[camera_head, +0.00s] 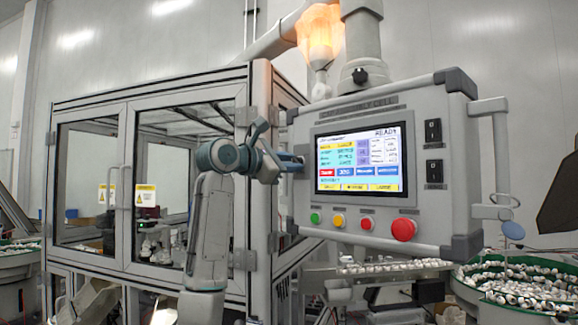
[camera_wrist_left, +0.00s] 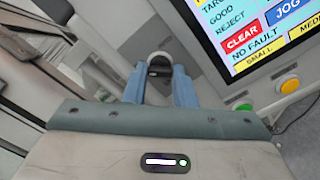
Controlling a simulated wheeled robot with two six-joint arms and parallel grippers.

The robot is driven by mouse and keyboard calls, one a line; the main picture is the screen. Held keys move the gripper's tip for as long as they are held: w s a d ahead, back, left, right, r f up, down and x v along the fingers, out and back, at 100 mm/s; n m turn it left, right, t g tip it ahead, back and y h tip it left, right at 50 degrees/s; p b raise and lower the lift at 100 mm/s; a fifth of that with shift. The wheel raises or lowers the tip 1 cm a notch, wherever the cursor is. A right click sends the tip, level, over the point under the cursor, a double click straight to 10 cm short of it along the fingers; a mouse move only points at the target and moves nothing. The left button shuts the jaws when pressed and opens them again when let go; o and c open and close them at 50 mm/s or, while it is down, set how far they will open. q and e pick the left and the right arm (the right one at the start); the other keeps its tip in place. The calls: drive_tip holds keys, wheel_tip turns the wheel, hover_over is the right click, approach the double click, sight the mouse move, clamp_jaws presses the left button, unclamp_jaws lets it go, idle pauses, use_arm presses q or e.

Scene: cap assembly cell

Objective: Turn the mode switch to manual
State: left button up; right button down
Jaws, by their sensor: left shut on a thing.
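My left gripper (camera_head: 298,161) reaches the left part of the grey control panel (camera_head: 440,225), just left of its screen (camera_head: 360,158). In the left wrist view its two blue fingers stand on either side of a small round switch (camera_wrist_left: 159,62) with a pale ring and a dark middle. I take this to be the mode switch. The left gripper is shut on it. In the head view the switch is hidden behind the fingers, and its pointing direction cannot be told. My right gripper is in neither view.
Below the screen are a green button (camera_head: 315,218), a yellow button (camera_head: 338,221), a red button (camera_head: 366,224) and a large red mushroom button (camera_head: 403,229). Two black rocker switches (camera_head: 433,130) sit at right. A glazed cabinet (camera_head: 150,190) stands behind my left arm.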

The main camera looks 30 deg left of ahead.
use_arm(q)
drive_tip(key=shift+f, duration=0.1)
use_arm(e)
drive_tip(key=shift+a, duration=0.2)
use_arm(q)
drive_tip(key=o, duration=1)
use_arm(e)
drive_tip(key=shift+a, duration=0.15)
use_arm(q)
drive_tip(key=b+v, duration=0.4)
drive_tip(key=v, duration=0.6)
drive_tip(key=shift+s, duration=0.4)
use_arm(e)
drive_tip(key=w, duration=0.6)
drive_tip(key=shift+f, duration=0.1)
use_arm(q)
drive_tip(key=shift+f, duration=0.1)
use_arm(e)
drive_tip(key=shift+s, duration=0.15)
